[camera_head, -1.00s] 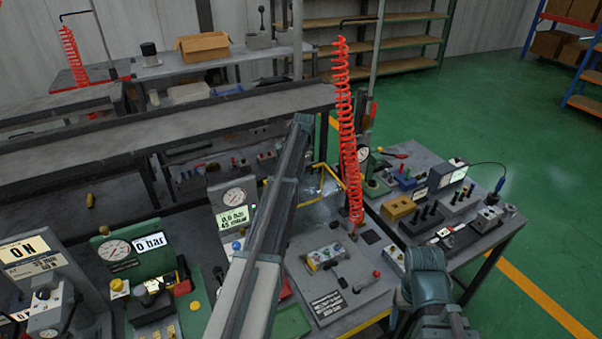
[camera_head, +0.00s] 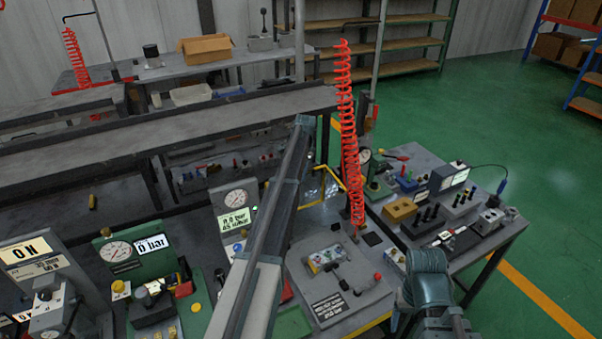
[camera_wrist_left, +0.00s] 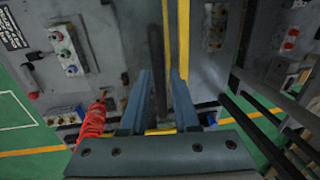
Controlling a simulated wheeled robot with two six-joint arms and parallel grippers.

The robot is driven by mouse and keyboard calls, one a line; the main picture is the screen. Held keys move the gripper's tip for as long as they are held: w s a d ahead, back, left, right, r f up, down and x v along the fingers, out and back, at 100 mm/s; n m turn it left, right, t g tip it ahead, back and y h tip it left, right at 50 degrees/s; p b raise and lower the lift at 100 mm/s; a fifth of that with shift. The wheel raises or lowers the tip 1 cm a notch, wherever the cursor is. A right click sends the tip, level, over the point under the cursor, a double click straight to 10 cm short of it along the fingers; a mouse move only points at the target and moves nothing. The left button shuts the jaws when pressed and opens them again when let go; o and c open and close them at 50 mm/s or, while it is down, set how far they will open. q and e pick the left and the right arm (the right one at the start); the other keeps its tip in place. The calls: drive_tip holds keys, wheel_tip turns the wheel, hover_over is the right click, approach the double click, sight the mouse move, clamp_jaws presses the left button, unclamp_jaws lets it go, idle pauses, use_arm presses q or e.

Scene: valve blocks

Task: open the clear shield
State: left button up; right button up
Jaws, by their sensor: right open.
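The clear shield (camera_head: 331,183) has a yellow frame and stands behind the grey valve panel, right of my left arm in the head view. Part of it is hidden behind the arm and the red coiled hose. In the left wrist view a yellow bar (camera_wrist_left: 184,40) runs up beside the fingers of my left gripper (camera_wrist_left: 161,78). The fingers stand apart, with a dark rod seen between them; whether they grip the frame is unclear. The left gripper is hidden behind its arm in the head view. My right gripper (camera_head: 427,280) is open, at the front right, away from the shield.
The grey valve panel (camera_head: 325,258) carries a control block, a lever and a red knob. The red coiled hose (camera_head: 349,130) hangs close to the shield. Gauge blocks (camera_head: 140,255) crowd the bench at left. Another crowded bench (camera_head: 475,230) stands at right, with green floor beyond.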

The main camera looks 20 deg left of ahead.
use_arm(q)
wheel_tip(320, 180, up, 14)
drive_tip(key=s+d+p, duration=0.1)
drive_tip(key=p, duration=1.2)
drive_tip(key=shift+d+f, duration=0.2)
drive_tip(key=shift+f, duration=0.05)
drive_tip(key=shift+f, duration=0.1)
drive_tip(key=shift+s, duration=0.1)
drive_tip(key=s+d+f+n+b, duration=0.1)
drive_tip(key=s+d+f+b, duration=0.6)
drive_tip(key=d, duration=0.4)
drive_tip(key=s+d+f+b, duration=0.5)
drive_tip(key=s+d, duration=0.4)
drive_tip(key=d, duration=0.1)
drive_tip(key=s+d+f+n+b, duration=0.1)
drive_tip(key=s+d+f+b, duration=0.3)
drive_tip(key=s, duration=0.4)
drive_tip(key=s+d+f+n+b, duration=0.1)
drive_tip(key=s+d+f+b, duration=0.3)
drive_tip(key=s, duration=0.4)
drive_tip(key=s+d+f+g+b, duration=0.1)
drive_tip(key=s+d+f+b, duration=0.3)
drive_tip(key=s, duration=0.5)
drive_tip(key=shift+d+n, duration=0.4)
drive_tip(key=shift+d, duration=0.6)
